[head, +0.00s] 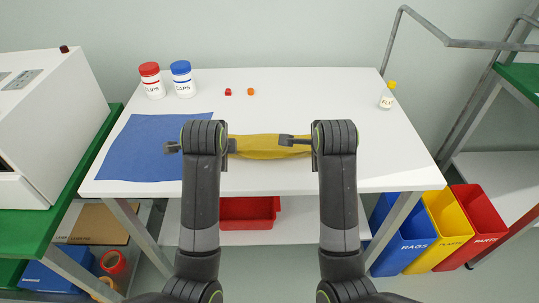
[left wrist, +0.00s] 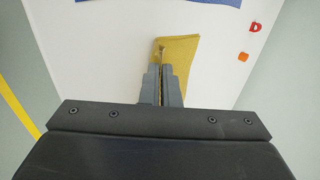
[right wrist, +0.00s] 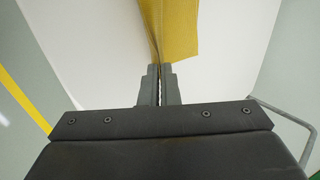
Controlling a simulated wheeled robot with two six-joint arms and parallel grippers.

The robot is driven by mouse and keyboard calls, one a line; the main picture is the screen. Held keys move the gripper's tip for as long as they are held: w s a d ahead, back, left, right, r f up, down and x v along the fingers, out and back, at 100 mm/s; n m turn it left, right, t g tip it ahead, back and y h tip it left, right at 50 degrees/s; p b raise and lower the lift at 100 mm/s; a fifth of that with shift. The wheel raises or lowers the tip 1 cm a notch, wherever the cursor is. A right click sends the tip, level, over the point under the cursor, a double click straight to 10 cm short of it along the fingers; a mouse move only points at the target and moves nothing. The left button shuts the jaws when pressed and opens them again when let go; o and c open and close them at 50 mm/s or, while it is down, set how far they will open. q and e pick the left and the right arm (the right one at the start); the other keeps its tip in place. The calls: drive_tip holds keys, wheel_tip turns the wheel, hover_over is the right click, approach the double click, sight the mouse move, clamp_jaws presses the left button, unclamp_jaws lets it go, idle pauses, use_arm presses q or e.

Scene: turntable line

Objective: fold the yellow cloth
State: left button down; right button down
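The yellow cloth (head: 270,152) lies on the white table between my two arms, as a narrow strip running left to right. Its ends are partly hidden by my arms. My left gripper (head: 233,145) is at the cloth's left end; in the left wrist view its fingers (left wrist: 163,70) are close together with a raised bit of cloth (left wrist: 180,60) between the tips. My right gripper (head: 284,140) reaches over the right part of the cloth; in the right wrist view its fingers (right wrist: 158,68) are close together on a creased edge of the cloth (right wrist: 178,30).
A blue mat (head: 140,150) lies at the table's left. A red-lidded jar (head: 152,82) and a blue-lidded jar (head: 183,80) stand behind it. Small red (head: 228,92) and orange (head: 251,92) pieces lie at the back. A yellow-capped bottle (head: 387,98) stands right.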

use_arm(q)
drive_tip(key=shift+s+f, duration=0.3)
drive_tip(key=shift+f, duration=0.1)
use_arm(e)
drive_tip(key=shift+s+f, duration=0.3)
drive_tip(key=shift+f, duration=0.1)
use_arm(q)
drive_tip(key=shift+f, duration=0.15)
use_arm(e)
drive_tip(key=shift+f, duration=0.15)
use_arm(q)
drive_tip(key=c, duration=1.3)
unclamp_jaws()
use_arm(e)
drive_tip(key=c, duration=1.3)
unclamp_jaws()
